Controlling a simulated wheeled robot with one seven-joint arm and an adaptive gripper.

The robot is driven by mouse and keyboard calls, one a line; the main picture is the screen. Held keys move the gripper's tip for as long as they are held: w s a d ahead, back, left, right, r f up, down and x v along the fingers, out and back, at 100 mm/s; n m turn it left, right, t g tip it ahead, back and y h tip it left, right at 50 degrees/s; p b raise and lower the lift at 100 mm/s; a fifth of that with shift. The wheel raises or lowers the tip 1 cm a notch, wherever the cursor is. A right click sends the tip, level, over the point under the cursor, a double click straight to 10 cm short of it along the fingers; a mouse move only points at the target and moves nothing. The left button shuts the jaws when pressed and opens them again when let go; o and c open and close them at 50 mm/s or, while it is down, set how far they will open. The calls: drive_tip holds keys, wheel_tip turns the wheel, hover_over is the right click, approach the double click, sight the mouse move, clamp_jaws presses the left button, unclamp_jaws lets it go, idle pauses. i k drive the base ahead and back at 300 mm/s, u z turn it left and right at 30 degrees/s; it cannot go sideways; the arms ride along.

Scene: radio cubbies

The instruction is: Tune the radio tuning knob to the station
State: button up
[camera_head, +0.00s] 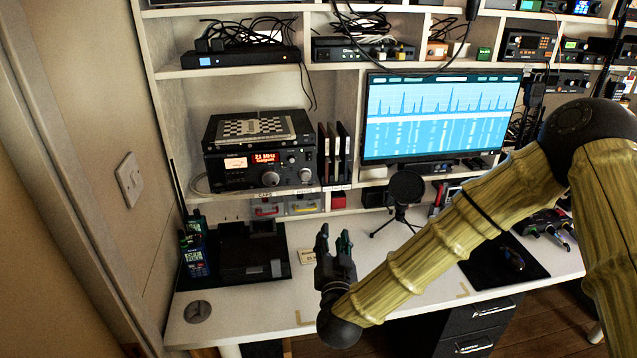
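The radio (258,160) is a dark box on the shelf left of the monitor, with a lit meter and an orange display that reads 21 MHz. Round knobs (291,159) sit on the right part of its front. The picture does not show which one is the tuning knob. My gripper (334,234) is above the white desk, below and to the right of the radio and apart from it. Its two fingers point up and stand apart, with nothing seen between them.
A monitor (440,115) with a spectrum plot stands right of the radio. A round-headed microphone on a tripod (404,188) is just right of my gripper. A black device (245,252) and handheld radios (195,255) are at the desk's left. The desk's front strip is mostly clear.

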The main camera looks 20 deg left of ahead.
sight(269, 177)
drive_tip(key=z, duration=1.8)
drive_tip(key=i, duration=1.15)
drive_tip(key=u, duration=3.4)
